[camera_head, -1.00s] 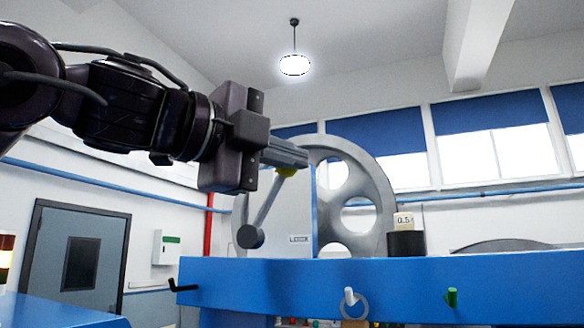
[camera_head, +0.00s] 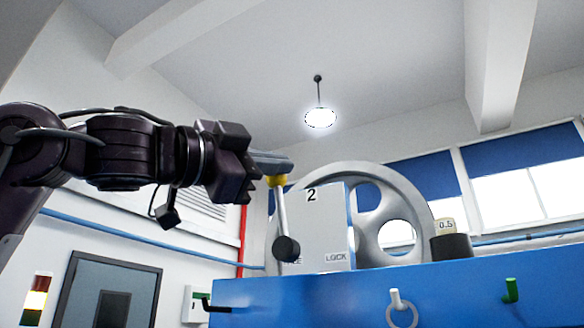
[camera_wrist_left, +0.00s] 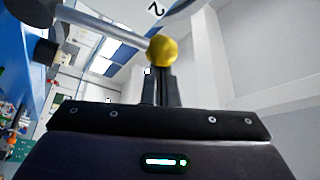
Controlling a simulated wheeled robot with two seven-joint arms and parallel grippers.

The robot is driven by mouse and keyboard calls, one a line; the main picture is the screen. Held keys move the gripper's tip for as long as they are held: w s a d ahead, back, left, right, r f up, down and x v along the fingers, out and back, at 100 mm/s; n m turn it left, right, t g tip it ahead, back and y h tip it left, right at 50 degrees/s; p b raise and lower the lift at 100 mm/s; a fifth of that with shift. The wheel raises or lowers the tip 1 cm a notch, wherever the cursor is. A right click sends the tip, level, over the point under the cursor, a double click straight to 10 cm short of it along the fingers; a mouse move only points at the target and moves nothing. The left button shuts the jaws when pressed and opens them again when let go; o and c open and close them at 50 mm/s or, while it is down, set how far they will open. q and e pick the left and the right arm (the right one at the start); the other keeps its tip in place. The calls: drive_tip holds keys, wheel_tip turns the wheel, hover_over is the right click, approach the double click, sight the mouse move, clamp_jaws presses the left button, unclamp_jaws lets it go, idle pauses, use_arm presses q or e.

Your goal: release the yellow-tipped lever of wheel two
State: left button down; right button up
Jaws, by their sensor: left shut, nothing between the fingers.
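The lever (camera_head: 281,215) rises almost upright from a dark round pivot (camera_head: 286,249) in front of a grey panel marked 2, with LOCK written low on its right side. Its yellow tip (camera_head: 276,181) is at the fingers of my left gripper (camera_head: 283,165). In the left wrist view the yellow ball (camera_wrist_left: 162,50) sits just beyond the shut fingertips, which look to be touching it or very close. The left gripper is shut with nothing between its fingers. The grey spoked wheel (camera_head: 419,201) stands behind the panel. My right gripper is out of view.
The blue beam (camera_head: 440,287) runs below the lever and wheel. A weight marked 0.5 (camera_head: 445,226) sits on a dark holder to the right. A black peg (camera_head: 215,306), a white hook (camera_head: 396,299) and a green peg (camera_head: 511,290) stick out from the beam's front.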

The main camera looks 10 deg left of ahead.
use_arm(q)
drive_tip(key=a+n+b, duration=0.1)
drive_tip(key=a+n+t, duration=0.1)
drive_tip(key=w+a+f+n+t+b, duration=0.1)
drive_tip(key=shift+w+a+n+y+b, duration=0.1)
drive_tip(key=shift+a+n+y+b, duration=0.2)
drive_tip(key=shift+a+n, duration=0.1)
drive_tip(key=shift+r, duration=0.1)
idle(0.4)
